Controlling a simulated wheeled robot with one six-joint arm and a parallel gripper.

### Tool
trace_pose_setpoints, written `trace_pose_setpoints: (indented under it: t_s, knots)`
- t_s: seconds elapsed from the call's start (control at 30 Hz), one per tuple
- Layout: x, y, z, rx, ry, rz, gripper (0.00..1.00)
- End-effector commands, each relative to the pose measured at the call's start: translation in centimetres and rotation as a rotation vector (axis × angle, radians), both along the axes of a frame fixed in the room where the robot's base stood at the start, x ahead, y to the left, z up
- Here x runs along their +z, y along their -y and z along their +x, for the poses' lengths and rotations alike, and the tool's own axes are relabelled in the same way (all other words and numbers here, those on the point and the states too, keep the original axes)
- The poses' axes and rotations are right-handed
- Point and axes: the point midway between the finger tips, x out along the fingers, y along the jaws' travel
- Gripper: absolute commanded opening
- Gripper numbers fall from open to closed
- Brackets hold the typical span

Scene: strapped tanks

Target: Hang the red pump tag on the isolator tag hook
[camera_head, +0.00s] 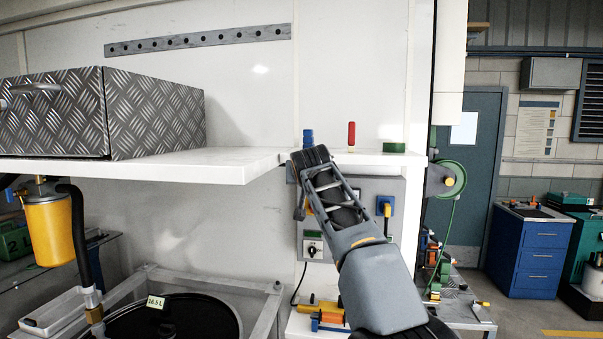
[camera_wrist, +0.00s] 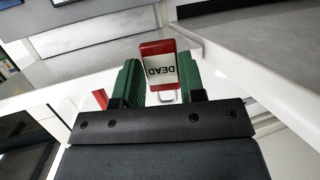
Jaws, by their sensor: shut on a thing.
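My gripper (camera_wrist: 162,88) has green fingers in the wrist view, shut on a red tag (camera_wrist: 157,48) with a white face reading "DEAD". A metal loop shows at the tag's near end. In the head view my gripper is at the front edge of the white shelf, above a grey panel, mostly hidden by my own wrist; the tag cannot be made out there. The grey panel (camera_head: 368,242) carries a rotary switch (camera_head: 313,248) and a blue switch (camera_head: 385,205) with a yellow part. I cannot make out the isolator tag hook.
A tank (camera_head: 195,318) stands below left. Yellow and blue fittings (camera_head: 322,312) lie below the panel.

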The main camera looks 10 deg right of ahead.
Motion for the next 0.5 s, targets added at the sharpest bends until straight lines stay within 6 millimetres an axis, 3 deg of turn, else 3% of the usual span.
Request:
trace_pose_setpoints:
  t_s: [0.5]
  knots:
    - [0.1,1.3,3.0,-0.001,-0.001,0.001,0.0]
